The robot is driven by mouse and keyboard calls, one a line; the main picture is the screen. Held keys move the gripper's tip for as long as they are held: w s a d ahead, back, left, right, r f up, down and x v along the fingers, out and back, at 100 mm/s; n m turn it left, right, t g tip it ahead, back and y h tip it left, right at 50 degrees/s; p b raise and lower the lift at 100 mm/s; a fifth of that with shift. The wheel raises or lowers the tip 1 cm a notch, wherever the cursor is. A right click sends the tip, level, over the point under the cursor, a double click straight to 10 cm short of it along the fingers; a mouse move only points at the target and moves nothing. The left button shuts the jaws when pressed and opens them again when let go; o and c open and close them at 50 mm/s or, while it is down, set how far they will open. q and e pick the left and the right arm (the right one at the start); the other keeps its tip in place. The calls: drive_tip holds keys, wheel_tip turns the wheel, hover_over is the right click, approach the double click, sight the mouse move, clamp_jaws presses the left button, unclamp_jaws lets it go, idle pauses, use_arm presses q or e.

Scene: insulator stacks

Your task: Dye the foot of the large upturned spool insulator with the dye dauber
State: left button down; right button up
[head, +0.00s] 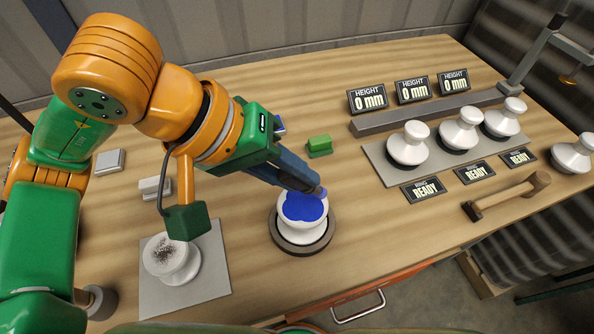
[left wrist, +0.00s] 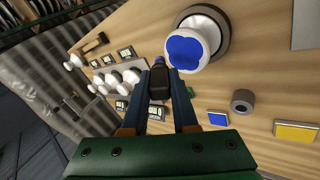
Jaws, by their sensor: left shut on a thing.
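The large upturned spool insulator (head: 294,236) is white and stands on a dark round base (head: 285,245) near the table's front. Its upward-facing foot carries a lobed blue patch (head: 303,207) with white showing around the rim; the patch also shows in the left wrist view (left wrist: 187,53). My left gripper (head: 316,190) is at the foot's far edge. The dauber is mostly hidden in the head view. I cannot tell whether its tip touches the foot. My right gripper is not in view.
A speckled white insulator (head: 172,257) stands on a grey plate at the front left. A green block (head: 319,145) lies behind the spool. Several white insulators stand at the right, near a mallet (head: 506,195). Bare wood lies between the spool and mallet.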

use_arm(q)
wheel_tip(320, 180, up, 2)
drive_tip(key=shift+s+a+p, duration=0.1)
drive_tip(key=shift+p, duration=0.35)
drive_tip(key=shift+r+p, duration=1)
drive_tip(key=shift+r, duration=0.6)
